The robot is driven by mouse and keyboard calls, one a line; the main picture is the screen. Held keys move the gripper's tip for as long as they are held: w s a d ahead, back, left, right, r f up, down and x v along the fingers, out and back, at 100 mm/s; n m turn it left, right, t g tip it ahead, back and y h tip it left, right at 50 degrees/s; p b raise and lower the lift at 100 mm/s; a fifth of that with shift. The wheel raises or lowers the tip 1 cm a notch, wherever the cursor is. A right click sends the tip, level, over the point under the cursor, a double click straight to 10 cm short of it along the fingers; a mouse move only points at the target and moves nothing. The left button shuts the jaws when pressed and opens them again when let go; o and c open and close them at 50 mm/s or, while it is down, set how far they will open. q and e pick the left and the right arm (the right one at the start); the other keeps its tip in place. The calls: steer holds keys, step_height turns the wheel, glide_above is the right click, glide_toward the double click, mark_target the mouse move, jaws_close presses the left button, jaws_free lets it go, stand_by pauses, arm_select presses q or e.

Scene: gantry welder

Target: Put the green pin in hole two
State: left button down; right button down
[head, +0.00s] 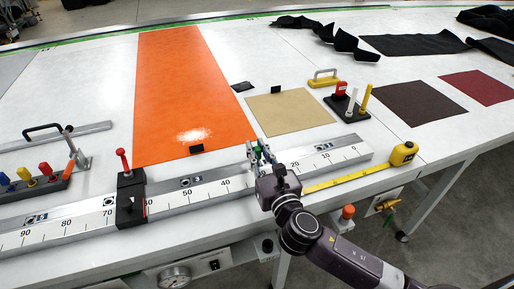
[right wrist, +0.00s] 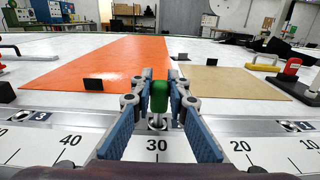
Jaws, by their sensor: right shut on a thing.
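The green pin (right wrist: 159,97) is upright between the fingers of my right gripper (right wrist: 160,82) in the right wrist view. The gripper is shut on its green head. The pin's metal lower end shows below the head, over the metal rail near the 30 mark; I cannot tell whether it is in a hole. In the head view my right gripper (head: 260,151) is over the ruled rail (head: 222,184), right of the 40 mark. My left gripper is not in view.
A black stop with a red knob (head: 129,186) stands on the rail to the left. A yellow tape measure (head: 403,153) lies extended to the right. A black block with coloured handles (head: 347,106) stands beyond. An orange sheet (head: 180,85) and tan sheet (head: 288,111) lie flat.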

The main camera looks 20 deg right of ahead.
steer(key=shift+f, duration=0.2)
steer(key=c, duration=1.8)
jaws_free()
steer(key=shift+r, duration=0.1)
steer(key=shift+s, duration=0.25)
steer(key=s, duration=1.1)
steer(key=shift+s+d, duration=0.2)
steer(key=shift+s, duration=0.05)
